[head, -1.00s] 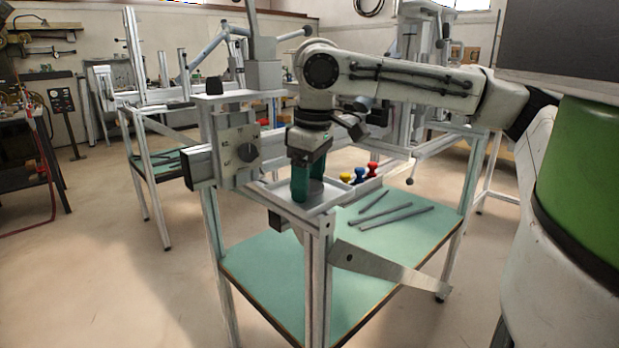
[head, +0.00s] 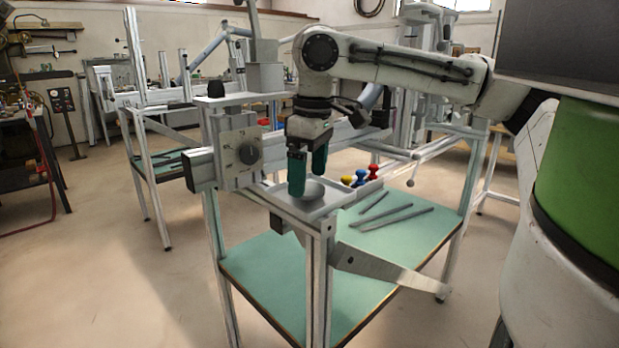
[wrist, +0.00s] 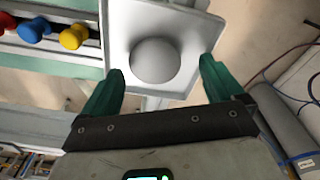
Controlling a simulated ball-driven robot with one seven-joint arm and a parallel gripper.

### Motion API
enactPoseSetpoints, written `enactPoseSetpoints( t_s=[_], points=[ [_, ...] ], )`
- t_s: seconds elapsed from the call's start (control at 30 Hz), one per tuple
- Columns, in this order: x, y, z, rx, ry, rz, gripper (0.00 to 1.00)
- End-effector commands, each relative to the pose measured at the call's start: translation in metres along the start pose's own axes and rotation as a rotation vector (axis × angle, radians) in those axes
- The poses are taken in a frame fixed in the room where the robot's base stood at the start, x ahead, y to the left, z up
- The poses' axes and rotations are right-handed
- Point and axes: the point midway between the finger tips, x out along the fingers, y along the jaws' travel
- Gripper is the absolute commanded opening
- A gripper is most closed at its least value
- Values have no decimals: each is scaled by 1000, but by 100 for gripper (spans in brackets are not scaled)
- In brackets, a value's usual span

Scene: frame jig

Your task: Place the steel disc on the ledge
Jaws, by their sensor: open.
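The steel disc (head: 314,191) is a plain grey round piece lying flat on the ledge (head: 335,207), a pale shelf with a low rim at the near corner of the frame. In the wrist view the disc (wrist: 155,61) lies within the rim of the white ledge (wrist: 199,32), with bare surface around it. My gripper (head: 308,180) has green fingers and is open and empty just above the disc. In the wrist view its fingertips (wrist: 160,72) stand apart on either side, clear of the disc. The near finger hides part of the disc in the head view.
Yellow, blue and red knobs (head: 372,172) stand right beside the ledge. A grey box with a dial (head: 240,150) is on the left of the frame. Grey bars (head: 392,215) lie on the green lower shelf (head: 265,270). Uprights and a crossbar stand close behind.

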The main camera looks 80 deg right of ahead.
Motion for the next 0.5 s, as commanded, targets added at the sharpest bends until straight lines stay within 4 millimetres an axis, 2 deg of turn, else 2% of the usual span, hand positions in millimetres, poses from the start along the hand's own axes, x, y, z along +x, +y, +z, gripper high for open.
enactPoseSetpoints(
  t_s=[0.03,0.2,0.4,0.5],
  points=[
    [-18,1,-1,2,3,1,94],
    [-56,2,-1,4,3,5,94],
    [-86,2,0,5,2,7,94],
    [-93,2,0,5,2,8,94]
  ],
)
